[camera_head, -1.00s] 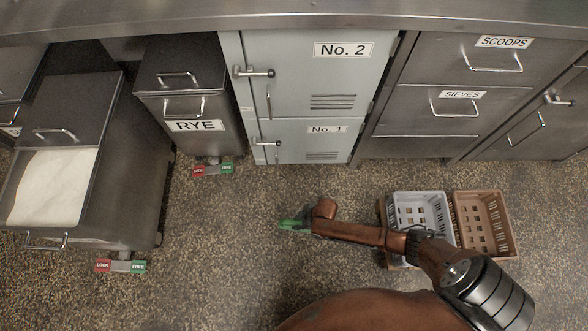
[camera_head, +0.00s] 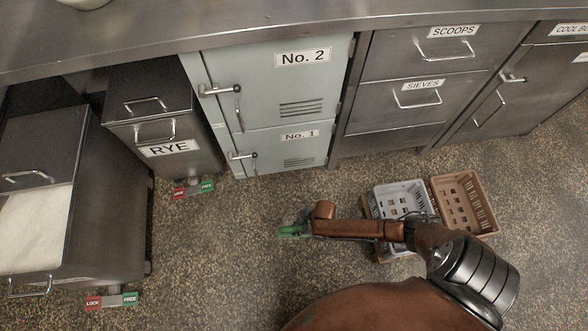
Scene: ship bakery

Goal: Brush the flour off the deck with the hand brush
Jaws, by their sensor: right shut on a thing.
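My right arm reaches in from the right, low over the speckled deck (camera_head: 226,262). My right gripper (camera_head: 307,230) is mostly hidden behind its own wrist. It is shut on a green thing, apparently the hand brush (camera_head: 291,231), whose green part sticks out to the left at deck level. Its bristles cannot be made out, and I cannot tell whether it touches the deck. I cannot make out any flour on the deck; white flour (camera_head: 30,235) shows in the open bin at the left. My left gripper is not in view.
A grey crate (camera_head: 380,192) and a brown crate (camera_head: 440,188) stand right of the brush, partly behind my arm. The RYE bin (camera_head: 180,125), pale lockers (camera_head: 270,95) and steel drawers (camera_head: 385,120) line the back. Red-green lock pedals (camera_head: 111,300) stick out at left. Deck left of the brush is clear.

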